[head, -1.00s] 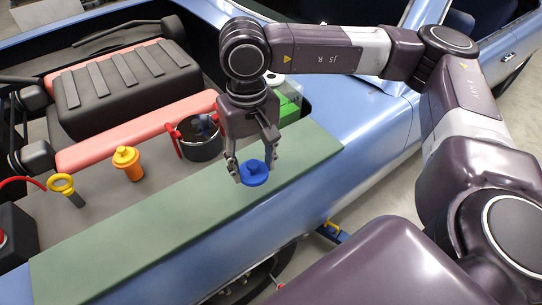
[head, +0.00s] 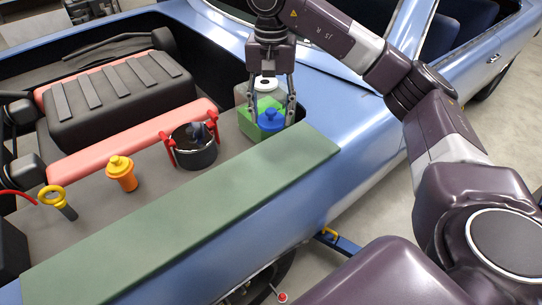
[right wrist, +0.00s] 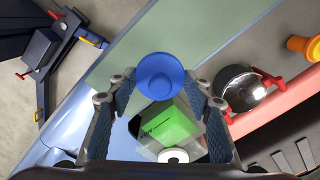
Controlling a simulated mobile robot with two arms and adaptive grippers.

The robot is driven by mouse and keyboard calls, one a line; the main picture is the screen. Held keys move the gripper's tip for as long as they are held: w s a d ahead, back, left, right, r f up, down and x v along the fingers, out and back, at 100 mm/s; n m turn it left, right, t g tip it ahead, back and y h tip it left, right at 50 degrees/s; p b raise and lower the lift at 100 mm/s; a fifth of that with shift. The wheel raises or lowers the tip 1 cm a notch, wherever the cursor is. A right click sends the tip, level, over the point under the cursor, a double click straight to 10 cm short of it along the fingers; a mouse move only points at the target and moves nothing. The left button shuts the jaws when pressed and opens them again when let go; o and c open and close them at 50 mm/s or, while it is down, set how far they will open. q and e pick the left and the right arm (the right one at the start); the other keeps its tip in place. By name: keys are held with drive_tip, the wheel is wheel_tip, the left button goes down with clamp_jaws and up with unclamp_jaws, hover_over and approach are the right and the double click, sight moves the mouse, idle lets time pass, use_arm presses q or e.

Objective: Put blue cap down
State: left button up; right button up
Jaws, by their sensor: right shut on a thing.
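The blue cap (head: 271,121) is between the fingertips of my right gripper (head: 272,110), which is shut on it. I cannot tell how far above the surface the cap is. My left gripper is not in view.
The mat is bare.

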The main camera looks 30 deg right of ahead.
drive_tip(key=p, duration=0.1)
hover_over(271, 162)
wheel_tip(271, 162, down, 8)
drive_tip(key=shift+f, duration=0.25)
wheel_tip(271, 162, down, 5)
drive_tip(key=shift+f+p, duration=0.1)
drive_tip(key=shift+p, duration=0.4)
drive_tip(key=o, duration=0.6)
drive_tip(key=shift+f, duration=0.15)
drive_tip(key=o, duration=0.4)
drive_tip(key=shift+o, duration=0.2)
